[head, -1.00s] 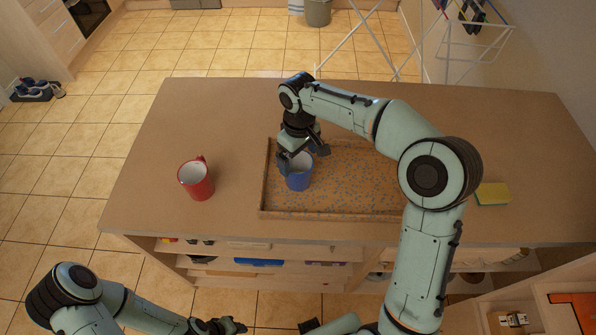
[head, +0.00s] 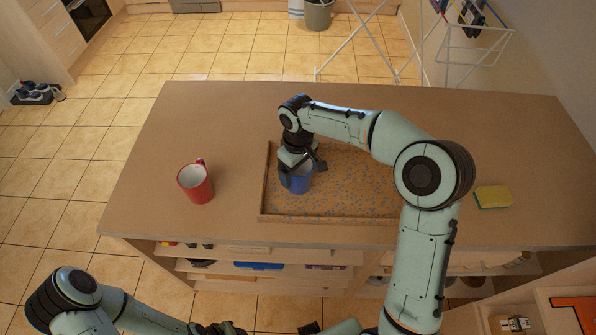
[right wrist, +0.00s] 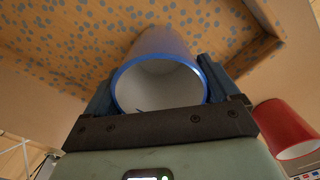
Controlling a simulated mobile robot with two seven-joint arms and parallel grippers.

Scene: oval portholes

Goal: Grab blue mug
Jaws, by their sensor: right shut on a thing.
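The blue mug (head: 299,181) stands in the left part of a speckled tray (head: 355,218) on the counter. My right gripper (head: 298,172) reaches down over it from behind and is shut on it. In the right wrist view the mug (right wrist: 160,82) shows its white inside and blue rim, with a finger at either side. The gripper covers part of the mug in the head view. My left gripper (head: 222,328) is low in the head view, in front of the counter and far from the mug; its jaws are too unclear to read.
A red mug (head: 196,184) stands on the counter left of the tray, and it also shows in the right wrist view (right wrist: 285,128). A yellow and green sponge (head: 493,197) lies at the right. The counter (head: 225,110) is clear at the back left.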

